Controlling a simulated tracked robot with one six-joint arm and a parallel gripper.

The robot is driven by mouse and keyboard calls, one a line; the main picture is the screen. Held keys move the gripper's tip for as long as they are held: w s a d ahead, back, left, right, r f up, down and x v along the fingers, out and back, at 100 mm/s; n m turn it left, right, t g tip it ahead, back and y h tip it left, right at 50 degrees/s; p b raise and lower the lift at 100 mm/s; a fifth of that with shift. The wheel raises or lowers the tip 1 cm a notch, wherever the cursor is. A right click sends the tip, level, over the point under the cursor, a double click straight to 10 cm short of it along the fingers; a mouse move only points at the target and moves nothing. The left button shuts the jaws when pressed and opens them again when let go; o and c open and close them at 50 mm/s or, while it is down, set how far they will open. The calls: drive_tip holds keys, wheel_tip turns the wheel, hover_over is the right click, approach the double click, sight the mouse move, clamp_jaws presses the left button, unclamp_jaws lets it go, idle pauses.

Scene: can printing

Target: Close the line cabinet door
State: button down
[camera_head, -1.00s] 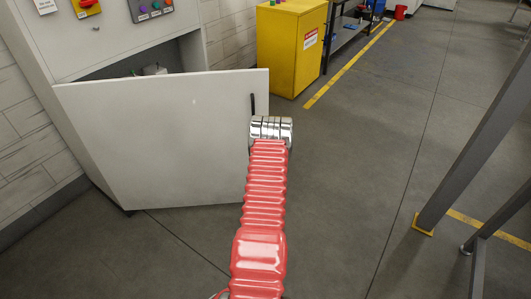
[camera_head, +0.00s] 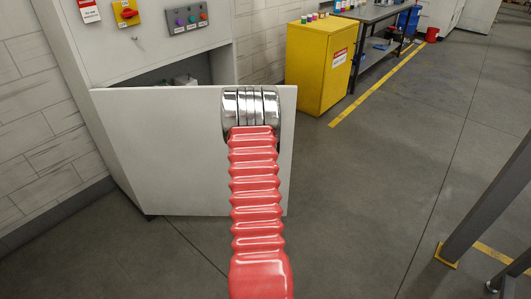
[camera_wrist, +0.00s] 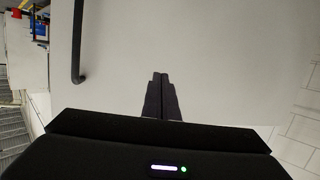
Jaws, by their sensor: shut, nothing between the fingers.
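The white line cabinet door (camera_head: 165,150) stands open, swung out from the grey cabinet (camera_head: 160,45) on the left. The dark cabinet opening shows above the door's top edge. My arm reaches up to the door and hides its right part and handle in the head view. In the wrist view the door panel (camera_wrist: 220,60) fills most of the picture, and its black bar handle (camera_wrist: 78,45) is to the left of my gripper (camera_wrist: 160,76). The fingers are together and empty, pointing at the door's face. I cannot tell whether they touch it.
A yellow cabinet (camera_head: 313,75) with small coloured pots on top stands behind, to the right of the door. A dark workbench (camera_head: 372,15) is beyond it. A grey post (camera_head: 487,205) rises at the right. The floor between is clear.

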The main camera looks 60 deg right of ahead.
drive_tip(key=w+a+r+n+y, duration=0.1)
drive_tip(key=w+a+r+y, duration=0.1)
drive_tip(key=w+a+r, duration=0.45)
drive_tip(key=w+a+r+n+y, duration=0.1)
drive_tip(key=a+r, duration=0.3)
drive_tip(key=a, duration=0.5)
drive_tip(key=w+a+r+n+y, duration=0.1)
drive_tip(key=w+a+r+y, duration=0.15)
drive_tip(key=a+r, duration=0.4)
drive_tip(key=a+r+n+y, duration=0.2)
drive_tip(key=a+r, duration=0.1)
drive_tip(key=a, duration=1)
drive_tip(key=s+a+r+n+g+y, duration=0.1)
drive_tip(key=s+a+r, duration=0.1)
drive_tip(key=s+a, duration=0.5)
drive_tip(key=s+a+r+n+g+y, duration=0.1)
drive_tip(key=s+a+y, duration=0.15)
drive_tip(key=a, duration=0.95)
drive_tip(key=s+a+n+g, duration=0.1)
drive_tip(key=s+a, duration=0.4)
drive_tip(key=s, duration=0.2)
drive_tip(key=s+a+n+y, duration=0.1)
drive_tip(key=s+a+n, duration=0.1)
drive_tip(key=s+a, duration=0.3)
drive_tip(key=s, duration=0.3)
drive_tip(key=shift+s+a+f+g, duration=0.2)
drive_tip(key=shift+a+f+g, duration=0.05)
drive_tip(key=shift+a+g, duration=0.15)
